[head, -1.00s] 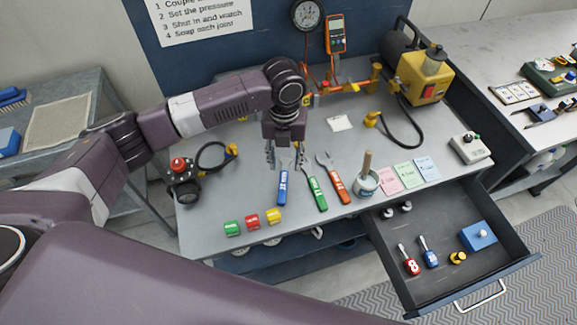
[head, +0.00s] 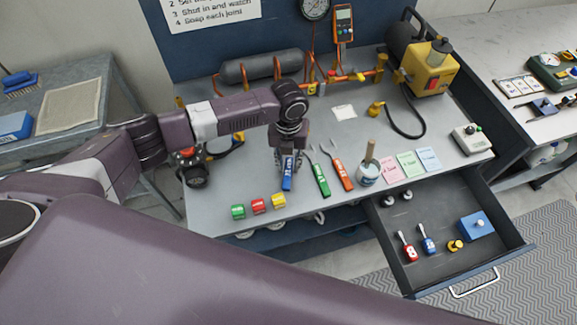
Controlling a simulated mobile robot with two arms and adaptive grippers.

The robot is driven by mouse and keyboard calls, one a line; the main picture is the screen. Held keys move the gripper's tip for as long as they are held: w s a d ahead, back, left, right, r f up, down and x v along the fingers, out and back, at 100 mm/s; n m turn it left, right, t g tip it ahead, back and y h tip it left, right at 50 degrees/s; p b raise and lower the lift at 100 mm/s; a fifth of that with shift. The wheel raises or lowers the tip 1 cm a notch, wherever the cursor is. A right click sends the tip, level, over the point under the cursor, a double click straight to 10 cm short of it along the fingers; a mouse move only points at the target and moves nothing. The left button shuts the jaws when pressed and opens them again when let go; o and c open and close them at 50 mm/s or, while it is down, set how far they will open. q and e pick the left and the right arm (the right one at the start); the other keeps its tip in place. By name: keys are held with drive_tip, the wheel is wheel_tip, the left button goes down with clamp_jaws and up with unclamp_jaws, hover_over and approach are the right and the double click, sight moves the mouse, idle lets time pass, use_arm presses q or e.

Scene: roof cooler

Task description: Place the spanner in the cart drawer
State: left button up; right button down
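Three spanners lie side by side on the grey bench top: one with a blue handle (head: 287,177), one with a green handle (head: 322,180) and one with an orange handle (head: 343,176). My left gripper (head: 287,168) points down over the blue-handled spanner, with its fingers on either side of the handle. The gripper hides the head of that spanner, and I cannot tell whether the fingers press on it. The cart drawer (head: 440,272) is pulled open at the right front. My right gripper is not in view.
A pot with a brush (head: 369,174) stands between spanners and drawer. Coloured blocks (head: 258,205) sit at the front edge. The drawer's front left floor is clear.

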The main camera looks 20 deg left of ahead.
use_arm(q)
clamp_jaws()
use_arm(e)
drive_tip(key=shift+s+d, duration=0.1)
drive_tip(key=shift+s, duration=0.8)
use_arm(q)
drive_tip(key=shift+r, duration=0.15)
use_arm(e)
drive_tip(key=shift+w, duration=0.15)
